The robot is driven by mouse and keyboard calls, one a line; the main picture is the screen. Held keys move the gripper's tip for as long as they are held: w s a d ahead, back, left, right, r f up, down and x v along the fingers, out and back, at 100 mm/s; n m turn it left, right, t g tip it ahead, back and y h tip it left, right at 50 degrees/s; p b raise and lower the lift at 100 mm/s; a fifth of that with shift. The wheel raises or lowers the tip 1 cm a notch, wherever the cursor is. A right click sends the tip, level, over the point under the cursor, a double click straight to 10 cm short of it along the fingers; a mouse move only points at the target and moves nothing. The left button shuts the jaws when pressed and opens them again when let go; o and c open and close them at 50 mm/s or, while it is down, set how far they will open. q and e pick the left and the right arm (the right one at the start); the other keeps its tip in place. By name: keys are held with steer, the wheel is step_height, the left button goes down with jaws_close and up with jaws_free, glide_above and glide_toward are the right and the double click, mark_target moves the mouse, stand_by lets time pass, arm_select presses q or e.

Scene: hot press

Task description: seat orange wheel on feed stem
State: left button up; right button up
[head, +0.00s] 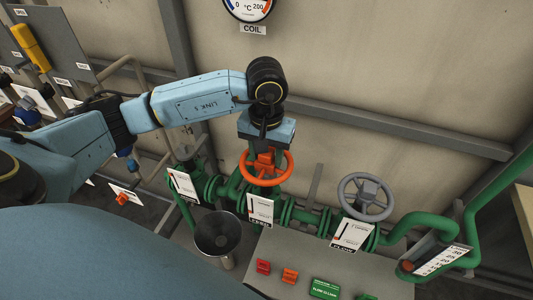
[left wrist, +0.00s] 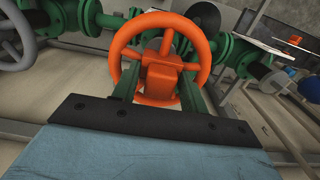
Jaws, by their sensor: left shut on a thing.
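The orange wheel (head: 289,164) is a spoked handwheel with a blocky hub; its ring and hub also show in the left wrist view (left wrist: 206,52). My left gripper (head: 264,153) comes down from above and is shut on the hub, with one finger on each side of it in the left wrist view (left wrist: 160,82). The wheel is over the green pipe line (head: 228,190), behind a white placard (head: 260,209). The feed stem is hidden, and I cannot tell whether the wheel touches it. My right gripper is not in view.
A grey handwheel (head: 346,191) stands to the right on the same pipe line. A metal funnel cup (head: 216,236) is in front at the left. A grey panel with red, orange and green labels (head: 325,288) lies in front. A wall rail (head: 400,130) runs behind.

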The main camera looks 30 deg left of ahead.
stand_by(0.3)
arm_select(q)
steer(key=shift+b, duration=0.45)
steer(key=shift+f, duration=0.15)
steer(key=shift+f+b, duration=0.5)
steer(key=shift+b, duration=0.3)
steer(key=shift+f+b, duration=0.6)
steer(key=shift+b, duration=0.2)
